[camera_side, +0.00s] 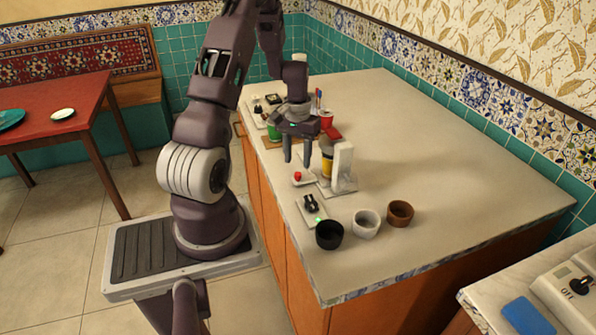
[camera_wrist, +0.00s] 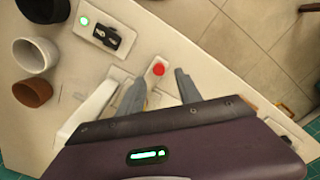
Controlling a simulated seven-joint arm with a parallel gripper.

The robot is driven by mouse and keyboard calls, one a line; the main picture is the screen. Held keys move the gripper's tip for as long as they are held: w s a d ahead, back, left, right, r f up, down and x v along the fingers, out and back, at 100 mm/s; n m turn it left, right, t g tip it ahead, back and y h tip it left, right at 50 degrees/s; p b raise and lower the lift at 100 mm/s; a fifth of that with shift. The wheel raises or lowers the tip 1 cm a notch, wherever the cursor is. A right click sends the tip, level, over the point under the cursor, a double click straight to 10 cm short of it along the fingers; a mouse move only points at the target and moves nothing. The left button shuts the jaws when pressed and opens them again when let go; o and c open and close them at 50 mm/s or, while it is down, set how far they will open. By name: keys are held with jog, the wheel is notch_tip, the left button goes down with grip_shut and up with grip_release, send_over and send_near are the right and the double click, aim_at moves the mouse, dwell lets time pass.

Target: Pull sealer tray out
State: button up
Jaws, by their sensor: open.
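The white sealer (camera_side: 343,168) stands upright near the counter's front edge, with a yellow-banded cylinder (camera_side: 327,160) beside its column. A small pale tray piece with a red knob (camera_side: 298,176) sticks out at its front-left; the red knob also shows in the wrist view (camera_wrist: 158,69). My gripper (camera_side: 297,162) is open and points down above the knob. In the wrist view its two fingers (camera_wrist: 160,82) lie either side of the knob with space between them. I cannot tell whether they touch the tray. The sealer is partly hidden by my gripper in the wrist view.
A white panel with a black switch and green light (camera_side: 311,209) lies nearer the camera. Black (camera_side: 329,235), white (camera_side: 366,223) and brown (camera_side: 400,213) cups stand beside it. A green can (camera_side: 273,131) and a red cup (camera_side: 326,119) stand behind. The counter's right side is clear.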

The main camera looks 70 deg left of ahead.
aim_at(298, 174)
notch_tip(298, 174, down, 5)
jog(key=shift+d+f, duration=0.1)
jog(key=shift+c, duration=0.3)
grip_shut()
dwell(1.1)
